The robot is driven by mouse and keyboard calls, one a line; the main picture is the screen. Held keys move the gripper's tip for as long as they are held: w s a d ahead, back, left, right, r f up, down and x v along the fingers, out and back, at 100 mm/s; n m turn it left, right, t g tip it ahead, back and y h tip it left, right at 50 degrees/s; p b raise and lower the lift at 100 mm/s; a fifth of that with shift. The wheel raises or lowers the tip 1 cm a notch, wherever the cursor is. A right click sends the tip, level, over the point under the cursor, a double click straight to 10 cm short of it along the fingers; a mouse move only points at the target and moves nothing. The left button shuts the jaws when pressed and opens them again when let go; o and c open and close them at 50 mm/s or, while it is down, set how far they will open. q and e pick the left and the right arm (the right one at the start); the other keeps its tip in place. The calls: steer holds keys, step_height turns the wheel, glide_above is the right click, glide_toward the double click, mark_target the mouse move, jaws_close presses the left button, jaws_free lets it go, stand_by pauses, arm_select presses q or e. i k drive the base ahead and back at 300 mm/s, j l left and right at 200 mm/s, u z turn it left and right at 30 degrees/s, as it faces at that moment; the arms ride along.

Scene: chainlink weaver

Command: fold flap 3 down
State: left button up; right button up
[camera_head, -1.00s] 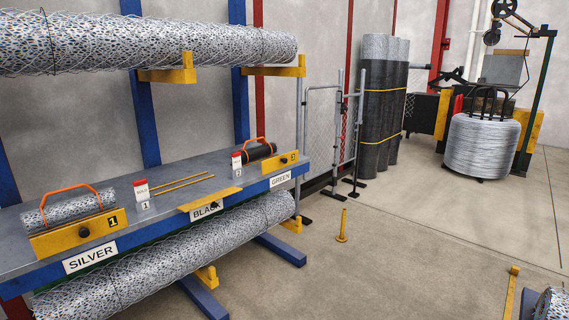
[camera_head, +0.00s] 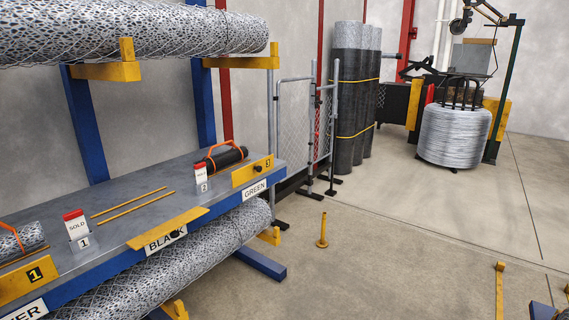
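Flap 3 (camera_head: 243,174) is a yellow plate with a dark knob and a black 3, standing upright on the shelf's front edge above the GREEN label (camera_head: 255,189). A short black mesh roll with an orange handle (camera_head: 222,158) lies behind it. Flap 2 (camera_head: 166,228), above the BLACK label, lies folded flat. Flap 1 (camera_head: 28,281) stands upright at the lower left, partly cut off by the picture edge. Neither of my grippers is in view.
Sold cards 1 (camera_head: 76,229) and 2 (camera_head: 201,180) stand on the grey shelf (camera_head: 120,200). Long mesh rolls lie above and below it. A yellow floor post (camera_head: 321,232) stands right of the shelf. The concrete floor (camera_head: 400,240) beyond is largely clear.

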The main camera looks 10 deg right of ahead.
mark_target(241, 176)
steer(key=i+l+z, duration=0.1)
steer(key=i+z, duration=0.55)
steer(key=i+j+z, duration=0.15)
steer(key=i+z, duration=0.2)
steer(key=i+l+u, duration=0.2)
steer(key=i, duration=0.35)
steer(key=i+l+u, duration=0.2)
steer(key=i+l, duration=0.3)
